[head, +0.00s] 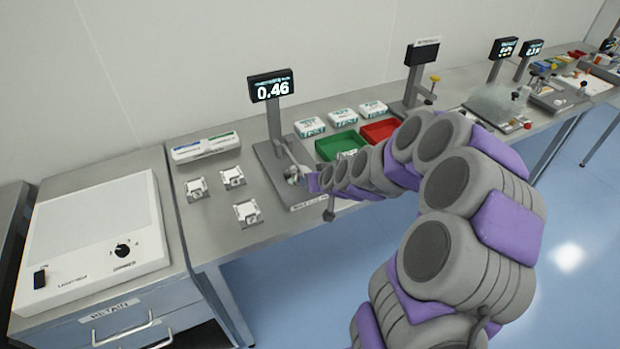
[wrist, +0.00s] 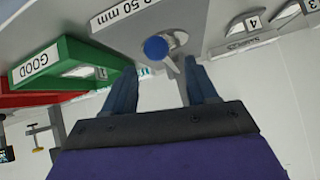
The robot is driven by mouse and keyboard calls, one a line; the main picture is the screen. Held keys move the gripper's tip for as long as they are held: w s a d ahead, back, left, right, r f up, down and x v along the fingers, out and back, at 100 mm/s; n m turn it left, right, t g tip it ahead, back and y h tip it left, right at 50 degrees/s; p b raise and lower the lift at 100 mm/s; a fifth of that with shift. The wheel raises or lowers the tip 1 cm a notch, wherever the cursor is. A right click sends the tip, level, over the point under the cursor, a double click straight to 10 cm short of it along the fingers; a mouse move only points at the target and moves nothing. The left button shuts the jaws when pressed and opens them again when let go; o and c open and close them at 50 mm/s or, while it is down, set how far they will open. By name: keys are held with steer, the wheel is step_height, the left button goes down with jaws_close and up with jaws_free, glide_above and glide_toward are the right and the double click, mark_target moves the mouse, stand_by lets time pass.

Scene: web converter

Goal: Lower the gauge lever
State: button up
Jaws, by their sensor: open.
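The gauge has a post with a display (head: 270,88) reading 0.46, standing on a grey base at the bench's middle. A pale lever arm (head: 291,152) slants down from the post in the head view. In the wrist view, which looks upside down, a blue round knob (wrist: 155,48) on a pale lever (wrist: 172,67) lies just beyond my fingertips, roughly between them. My gripper (wrist: 161,72) is open and empty. I cannot tell if a finger touches the lever. In the head view, my arm hides part of the gauge base and the fingers are hard to make out.
A green tray (head: 330,145) marked GOOD and a red tray (head: 378,133) sit right of the gauge. Sample pieces in clear holders (head: 233,177) lie to its left. White labelled boxes (head: 342,117) stand behind the trays. A white-topped unit (head: 95,235) stands far left.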

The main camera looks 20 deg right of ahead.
steer(key=p+v, duration=0.1)
steer(key=v, duration=0.8)
steer(key=shift+s+r, duration=0.2)
steer(key=shift+s, duration=0.05)
steer(key=s+a+n+g+y, duration=0.1)
steer(key=s+a+n+g, duration=0.15)
steer(key=s+a, duration=0.45)
steer(key=s+a+r+g, duration=0.1)
steer(key=s+a+g, duration=0.1)
steer(key=s, duration=0.6)
steer(key=s+a+r+g, duration=0.2)
steer(key=s+a+g, duration=0.1)
steer(key=s, duration=0.6)
steer(key=s+a+r+g+h, duration=0.1)
steer(key=s+g, duration=0.3)
steer(key=s, duration=0.5)
steer(key=shift+a+r, duration=0.75)
steer(key=shift+a, duration=0.15)
steer(key=shift+m, duration=0.25)
